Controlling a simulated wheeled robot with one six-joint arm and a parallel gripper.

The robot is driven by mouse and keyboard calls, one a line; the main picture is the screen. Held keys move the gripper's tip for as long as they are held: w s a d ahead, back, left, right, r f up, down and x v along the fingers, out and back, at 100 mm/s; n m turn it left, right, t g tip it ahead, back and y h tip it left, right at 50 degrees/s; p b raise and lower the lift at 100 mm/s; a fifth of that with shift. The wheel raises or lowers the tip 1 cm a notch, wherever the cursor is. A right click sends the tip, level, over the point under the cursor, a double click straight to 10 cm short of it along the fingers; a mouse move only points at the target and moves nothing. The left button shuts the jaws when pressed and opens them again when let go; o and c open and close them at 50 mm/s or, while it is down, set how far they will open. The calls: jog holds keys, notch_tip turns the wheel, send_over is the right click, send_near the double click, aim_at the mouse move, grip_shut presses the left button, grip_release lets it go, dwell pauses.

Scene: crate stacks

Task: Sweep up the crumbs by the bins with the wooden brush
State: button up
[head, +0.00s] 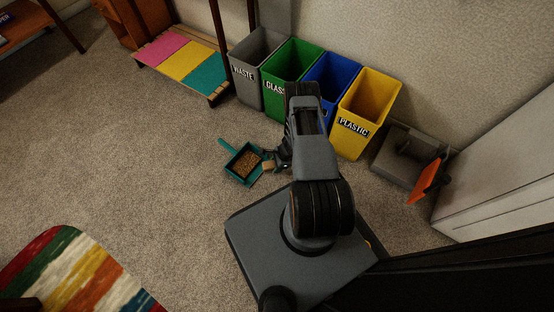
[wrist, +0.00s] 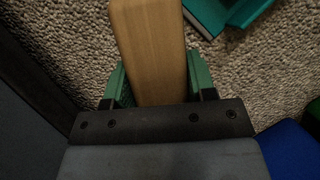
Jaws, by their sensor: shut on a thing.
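The wooden brush (wrist: 150,45) fills the middle of the wrist view, between the green fingers of my gripper (wrist: 158,88). My gripper is shut on it. In the head view a small tan part of the brush (head: 268,165) shows beside my gripper (head: 276,160), just right of the teal dustpan (head: 231,161). Brown crumbs (head: 248,163) lie inside the dustpan on the carpet. The dustpan's edge (wrist: 205,14) also shows at the top of the wrist view. The brush's bristles are not visible, and my arm hides part of the floor by the bins.
Grey waste (head: 246,87), green glass (head: 276,100), blue (head: 347,75) and yellow plastic (head: 349,145) bins stand along the wall. A grey object with an orange part (head: 427,182) sits right of them. A striped rug (head: 70,270) lies lower left. Carpet left of the dustpan is clear.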

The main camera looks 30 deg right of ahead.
jog(key=shift+r+p, duration=1)
jog(key=shift+r, duration=0.7)
